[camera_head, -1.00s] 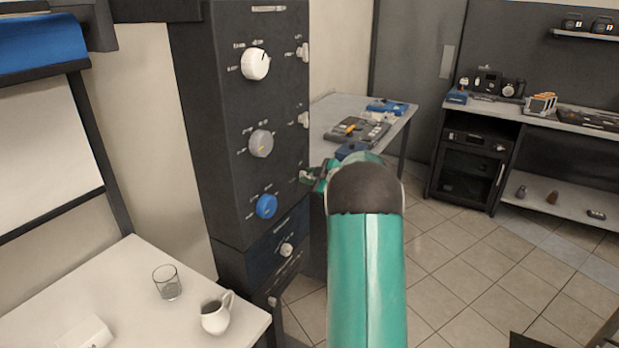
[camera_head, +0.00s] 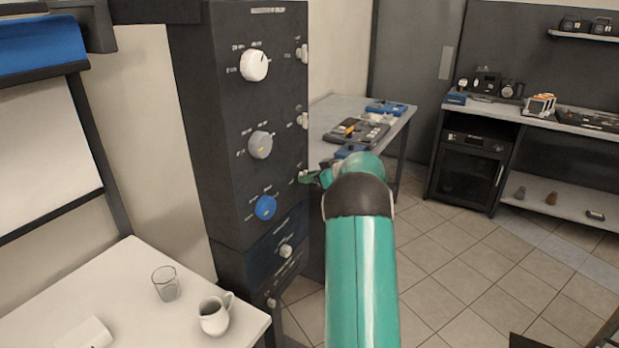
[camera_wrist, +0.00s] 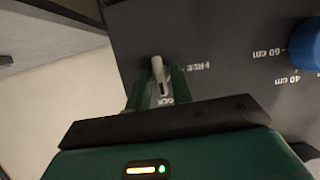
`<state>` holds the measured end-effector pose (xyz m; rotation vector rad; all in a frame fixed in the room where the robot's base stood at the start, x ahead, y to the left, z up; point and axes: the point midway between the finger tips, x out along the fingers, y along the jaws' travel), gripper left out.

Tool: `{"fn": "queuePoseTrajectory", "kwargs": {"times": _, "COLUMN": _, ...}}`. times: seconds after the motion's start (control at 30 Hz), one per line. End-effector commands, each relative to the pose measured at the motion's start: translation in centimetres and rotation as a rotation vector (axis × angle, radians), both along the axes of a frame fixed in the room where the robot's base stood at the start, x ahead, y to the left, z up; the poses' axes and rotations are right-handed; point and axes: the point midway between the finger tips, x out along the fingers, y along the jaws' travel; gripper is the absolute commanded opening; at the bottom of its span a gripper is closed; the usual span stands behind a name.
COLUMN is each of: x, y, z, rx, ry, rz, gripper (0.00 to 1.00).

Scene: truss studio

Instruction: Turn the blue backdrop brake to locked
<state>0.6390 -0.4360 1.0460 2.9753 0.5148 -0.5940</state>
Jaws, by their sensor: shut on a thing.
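The blue backdrop brake (camera_wrist: 160,74) is a small pale lever on the dark control cabinet, level with the blue knob (camera_head: 265,208). In the wrist view it runs roughly up and down the picture, its lower end by partly hidden lettering that seems to read LOCK. The word FREE lies to its right. My gripper (camera_wrist: 159,86) is shut on the lever, with green fingers on both sides of it. In the head view my gripper (camera_head: 311,178) is at the cabinet's right front edge, and the lever is mostly hidden there.
Two similar pale levers sit above, the nearer one (camera_head: 303,121) beside the grey knob (camera_head: 260,145). The blue knob also shows in the wrist view (camera_wrist: 307,45). A white table (camera_head: 135,285) with a glass and a jug stands front left. Floor is clear to the right.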

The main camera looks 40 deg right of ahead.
Motion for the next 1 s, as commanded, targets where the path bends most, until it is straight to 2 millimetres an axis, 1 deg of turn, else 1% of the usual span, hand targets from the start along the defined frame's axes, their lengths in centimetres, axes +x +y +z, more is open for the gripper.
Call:
{"fn": "queuePoseTrajectory", "kwargs": {"times": 0.47, "x": 0.0, "y": 0.0, "z": 0.1, "rx": 0.013, "ry": 0.004, "rz": 0.001, "gripper": 0.00}}
{"fn": "queuePoseTrajectory", "kwargs": {"times": 0.5, "x": 0.0, "y": 0.0, "z": 0.1, "rx": 0.013, "ry": 0.004, "rz": 0.001, "gripper": 0.30}}
{"fn": "queuePoseTrajectory", "kwargs": {"times": 0.53, "x": 0.0, "y": 0.0, "z": 0.1, "rx": 0.013, "ry": 0.004, "rz": 0.001, "gripper": 0.33}}
{"fn": "queuePoseTrajectory", "kwargs": {"times": 0.83, "x": -0.1, "y": -0.1, "z": 0.1, "rx": 0.013, "ry": 0.003, "rz": 0.000, "gripper": 0.33}}
{"fn": "queuePoseTrajectory", "kwargs": {"times": 0.93, "x": -0.8, "y": -0.3, "z": 0.4, "rx": 0.012, "ry": 0.003, "rz": -0.001, "gripper": 0.33}}
{"fn": "queuePoseTrajectory", "kwargs": {"times": 1.0, "x": -1.6, "y": -0.7, "z": 0.8, "rx": 0.011, "ry": 0.003, "rz": -0.003, "gripper": 0.33}}
